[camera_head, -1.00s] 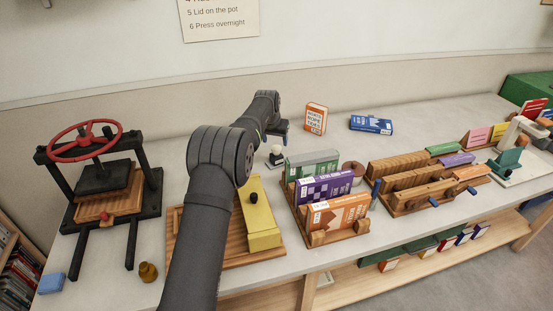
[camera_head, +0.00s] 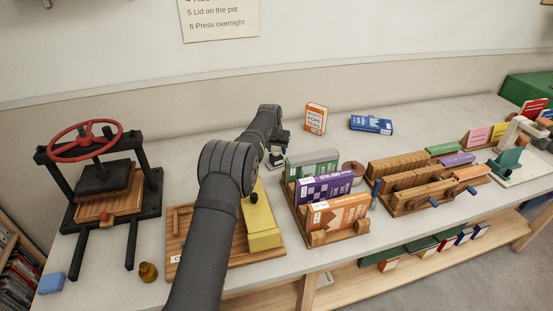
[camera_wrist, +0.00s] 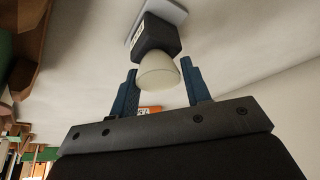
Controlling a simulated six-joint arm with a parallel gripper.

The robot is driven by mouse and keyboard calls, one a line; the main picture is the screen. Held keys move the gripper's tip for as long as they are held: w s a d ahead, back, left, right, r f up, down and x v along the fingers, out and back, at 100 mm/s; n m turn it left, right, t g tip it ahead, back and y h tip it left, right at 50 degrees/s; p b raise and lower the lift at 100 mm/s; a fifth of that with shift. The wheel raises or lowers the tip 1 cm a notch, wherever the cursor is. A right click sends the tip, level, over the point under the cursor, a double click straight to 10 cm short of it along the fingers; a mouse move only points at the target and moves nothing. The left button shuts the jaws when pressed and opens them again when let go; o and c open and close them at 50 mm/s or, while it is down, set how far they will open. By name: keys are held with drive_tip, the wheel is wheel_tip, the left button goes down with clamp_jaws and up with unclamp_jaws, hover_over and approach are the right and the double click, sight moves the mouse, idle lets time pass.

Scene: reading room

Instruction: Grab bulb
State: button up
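The cream-white rounded bulb (camera_wrist: 157,74) sits on a dark block-shaped base (camera_wrist: 156,38) with a small label, on a pale plate (camera_wrist: 166,10). In the head view the bulb stands on the table behind the book rack, partly covered by my arm. My gripper (camera_wrist: 159,65) is open, with one blue finger on each side of the bulb.
An orange-and-white book (camera_head: 316,118) and a blue book (camera_head: 371,125) are on the table behind. A rack of upright books (camera_head: 325,187) stands just in front and right. A wooden board with a yellow block (camera_head: 262,225) lies nearer. The press (camera_head: 100,190) stands far left.

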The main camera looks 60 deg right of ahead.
drive_tip(key=c, duration=0.4)
